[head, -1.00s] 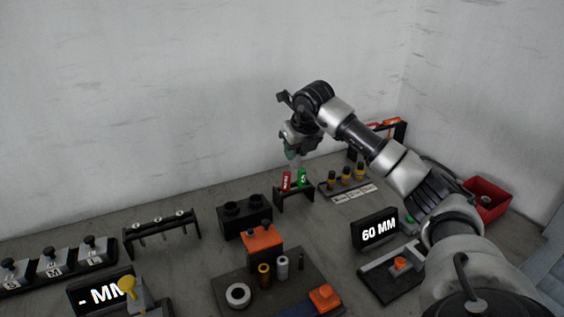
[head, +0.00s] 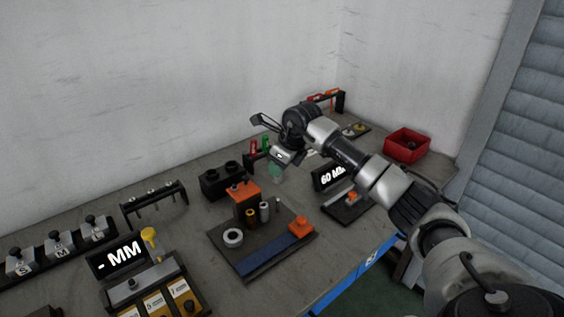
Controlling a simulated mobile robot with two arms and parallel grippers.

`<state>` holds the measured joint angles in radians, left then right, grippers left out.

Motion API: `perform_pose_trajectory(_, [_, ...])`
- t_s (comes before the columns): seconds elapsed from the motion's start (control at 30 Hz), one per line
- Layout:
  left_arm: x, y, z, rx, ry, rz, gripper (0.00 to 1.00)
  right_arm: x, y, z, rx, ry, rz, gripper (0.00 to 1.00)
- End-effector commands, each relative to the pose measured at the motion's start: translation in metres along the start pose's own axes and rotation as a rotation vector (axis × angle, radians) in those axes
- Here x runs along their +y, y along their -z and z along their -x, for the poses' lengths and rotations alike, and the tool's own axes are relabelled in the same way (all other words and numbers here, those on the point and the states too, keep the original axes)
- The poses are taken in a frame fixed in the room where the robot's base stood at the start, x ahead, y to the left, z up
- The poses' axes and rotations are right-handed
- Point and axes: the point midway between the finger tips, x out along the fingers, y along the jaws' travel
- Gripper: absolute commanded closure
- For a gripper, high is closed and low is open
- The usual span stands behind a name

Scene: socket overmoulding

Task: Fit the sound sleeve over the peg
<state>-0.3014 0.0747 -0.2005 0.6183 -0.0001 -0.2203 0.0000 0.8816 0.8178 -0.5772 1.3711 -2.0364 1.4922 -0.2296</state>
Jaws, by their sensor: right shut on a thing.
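My right gripper (head: 281,159) is above the back right of the black fixture plate (head: 240,262). It is shut on a small pale green, see-through piece (head: 276,174) that hangs below it; I cannot tell for certain that this is the sleeve. On the plate stand a brass-coloured cylinder (head: 250,217), a white-grey cylinder (head: 264,212) and a thin dark pin (head: 278,206), which may be the peg. The held piece is above and apart from these. A white ring (head: 233,238) lies on the plate. My left gripper is out of view.
An orange-topped block (head: 242,190) stands behind the cylinders, and an orange clamp (head: 301,226) sits at the plate's right. A black two-hole block (head: 222,181) is behind. A 60 MM display (head: 331,177) stands right, near my arm. A red bin (head: 406,145) is far right.

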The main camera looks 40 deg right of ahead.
Motion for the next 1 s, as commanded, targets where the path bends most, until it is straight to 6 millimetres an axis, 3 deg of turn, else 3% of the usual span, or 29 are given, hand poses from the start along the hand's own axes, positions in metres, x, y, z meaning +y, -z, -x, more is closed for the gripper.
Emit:
perform_pose_trajectory(0.27, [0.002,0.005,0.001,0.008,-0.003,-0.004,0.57,0.000,0.000,0.000,0.000,0.001,-0.002,0.89])
perform_pose_trajectory(1.0, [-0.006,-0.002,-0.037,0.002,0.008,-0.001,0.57,-0.001,0.022,-0.053,0.001,0.001,-0.003,0.89])
